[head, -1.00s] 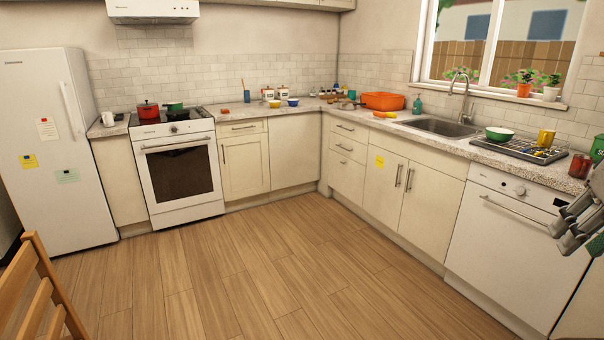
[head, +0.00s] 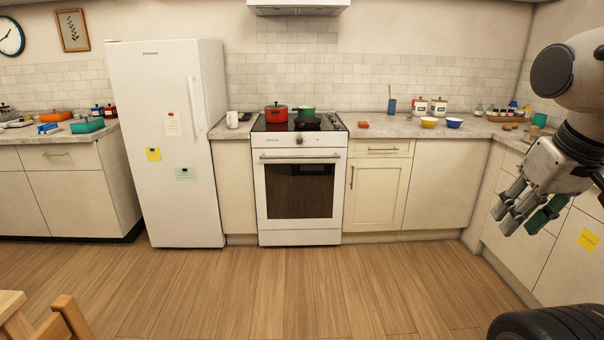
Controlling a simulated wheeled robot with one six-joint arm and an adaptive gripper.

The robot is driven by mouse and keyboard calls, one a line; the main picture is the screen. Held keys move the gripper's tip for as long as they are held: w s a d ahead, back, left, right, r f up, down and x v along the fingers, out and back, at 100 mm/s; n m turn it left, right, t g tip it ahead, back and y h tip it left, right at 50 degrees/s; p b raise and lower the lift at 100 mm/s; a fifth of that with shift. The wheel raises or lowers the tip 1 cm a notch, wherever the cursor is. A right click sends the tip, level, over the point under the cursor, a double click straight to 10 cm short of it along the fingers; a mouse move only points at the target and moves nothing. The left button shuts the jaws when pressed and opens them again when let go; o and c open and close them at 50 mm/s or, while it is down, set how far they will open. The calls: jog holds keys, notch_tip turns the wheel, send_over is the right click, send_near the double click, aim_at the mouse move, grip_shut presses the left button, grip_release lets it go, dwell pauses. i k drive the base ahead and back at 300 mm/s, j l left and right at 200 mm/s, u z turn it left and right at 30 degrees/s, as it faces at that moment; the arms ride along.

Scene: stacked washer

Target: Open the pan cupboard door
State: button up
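A cream cupboard door (head: 374,195) with a raised frame is just right of the oven, under a drawer. It is shut, with an upright bar handle (head: 352,177) near its left edge. No label shows whether it is the pan cupboard. My gripper (head: 527,212) is at the right of the head view, pointing down and left. Its fingers are spread apart with nothing between them, so it looks open. It is apart from the door and appears much nearer the camera.
The white oven (head: 299,190) carries a red pot (head: 276,114) and a green pot. The white fridge (head: 165,140) stands left of it. A plain panel (head: 440,188) is right of the door. A wooden chair (head: 62,322) is at the lower left. The wooden floor (head: 300,290) ahead is clear.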

aim_at(376, 189)
jog(key=i+z, duration=0.1)
jog(key=i, duration=0.35)
jog(key=i+j+z, duration=0.15)
jog(key=i, duration=0.3)
jog(key=i+j+z, duration=0.1)
jog(key=i, duration=0.3)
jog(key=i+j+z, duration=0.15)
jog(key=i, duration=0.3)
jog(key=i+j+z, duration=0.1)
jog(key=i+j, duration=0.25)
jog(key=i+j+z, duration=0.1)
jog(key=j, duration=0.25)
jog(key=i+j+z, duration=0.1)
jog(key=i+j, duration=0.15)
jog(key=i+j+z, duration=0.1)
jog(key=j, duration=0.35)
jog(key=i+j+z, duration=0.1)
jog(key=j, duration=0.3)
jog(key=i+j+z, duration=0.1)
jog(key=j, duration=0.25)
jog(key=i+j+z, duration=0.1)
jog(key=j, duration=0.3)
jog(key=i, duration=0.1)
